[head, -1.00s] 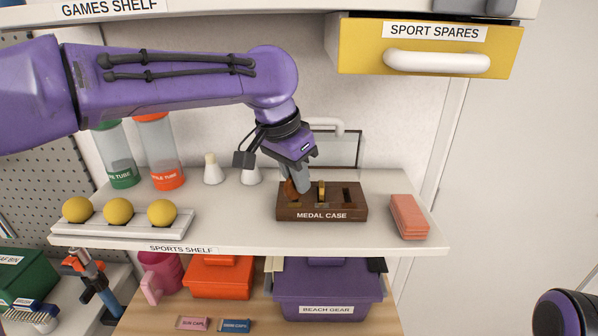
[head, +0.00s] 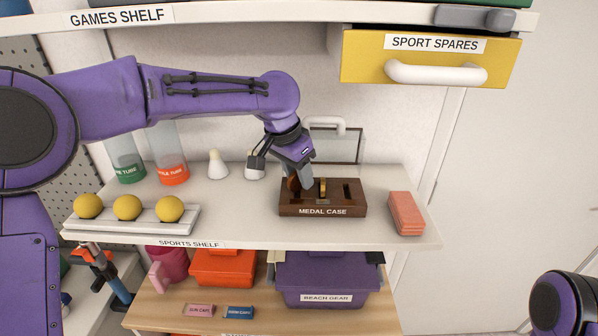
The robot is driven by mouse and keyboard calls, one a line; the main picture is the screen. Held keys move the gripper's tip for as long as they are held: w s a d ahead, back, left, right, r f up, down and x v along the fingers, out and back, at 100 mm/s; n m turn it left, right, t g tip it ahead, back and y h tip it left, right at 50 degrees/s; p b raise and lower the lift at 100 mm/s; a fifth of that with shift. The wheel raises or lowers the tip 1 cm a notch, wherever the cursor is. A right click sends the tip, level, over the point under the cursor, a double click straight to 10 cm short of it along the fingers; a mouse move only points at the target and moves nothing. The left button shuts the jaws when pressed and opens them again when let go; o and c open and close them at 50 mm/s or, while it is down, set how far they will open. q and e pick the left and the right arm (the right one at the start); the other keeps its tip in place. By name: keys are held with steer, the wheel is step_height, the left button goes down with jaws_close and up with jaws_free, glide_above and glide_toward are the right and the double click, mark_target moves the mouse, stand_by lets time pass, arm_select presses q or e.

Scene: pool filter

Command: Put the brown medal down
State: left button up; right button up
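The wooden medal case (head: 323,211) stands on the sports shelf, with its label facing me. It has a row of slots. The brown medal (head: 293,184) is at the left slot, partly covered by my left gripper. I cannot tell how deep it sits in the slot. A gold medal (head: 322,187) stands upright in the middle slot. The right slot (head: 347,191) looks empty. My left gripper (head: 305,178) points down at the left slot, right by the brown medal. One finger shows; the other is hidden, so its opening is unclear. My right gripper is out of view.
A salmon-coloured block stack (head: 407,213) lies right of the case. A rack of yellow balls (head: 128,219) and two tubes (head: 168,160) are at left. White shuttlecocks (head: 217,165) and a framed panel (head: 337,145) stand behind. The yellow drawer (head: 430,58) overhangs at upper right.

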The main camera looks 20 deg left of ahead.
mark_target(294, 173)
arm_select(q)
steer(key=shift+r, duration=0.25)
steer(key=b+v, duration=0.1)
steer(key=v, duration=0.2)
steer(key=shift+r, duration=0.15)
steer(key=shift+s+a+r+b, duration=0.4)
steer(key=shift+s+b, duration=0.25)
steer(key=s+a+b, duration=0.3)
steer(key=s+a, duration=0.2)
steer(key=s, duration=0.4)
steer(key=shift+s+a+r, duration=0.25)
steer(key=shift+a+r, duration=0.05)
steer(key=shift+a, duration=0.05)
steer(key=shift+w, duration=0.1)
